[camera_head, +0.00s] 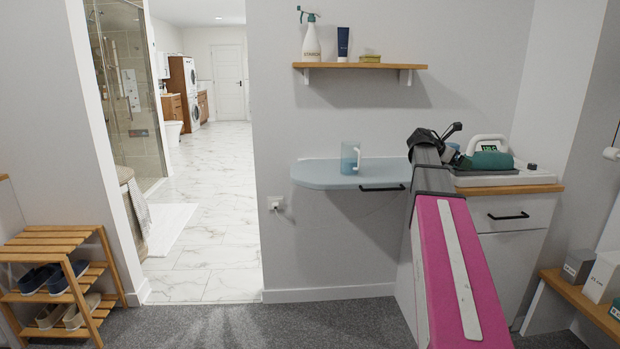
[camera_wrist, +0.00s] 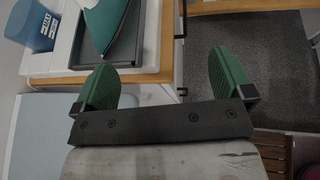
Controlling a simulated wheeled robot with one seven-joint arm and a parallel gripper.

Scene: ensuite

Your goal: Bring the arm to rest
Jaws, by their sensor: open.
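In the wrist view my gripper (camera_wrist: 166,78) is open. Its two green fingers stand well apart with nothing held between them. In the head view my pink and grey arm (camera_head: 460,265) reaches forward from the lower right, ending in a dark wrist (camera_head: 425,138) in front of the worktop. The fingers are hard to make out there.
A white cabinet (camera_head: 515,219) with a wooden top stands beside the arm's end, bearing a tray with a green item (camera_head: 492,160). Carpet is clear at centre left.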

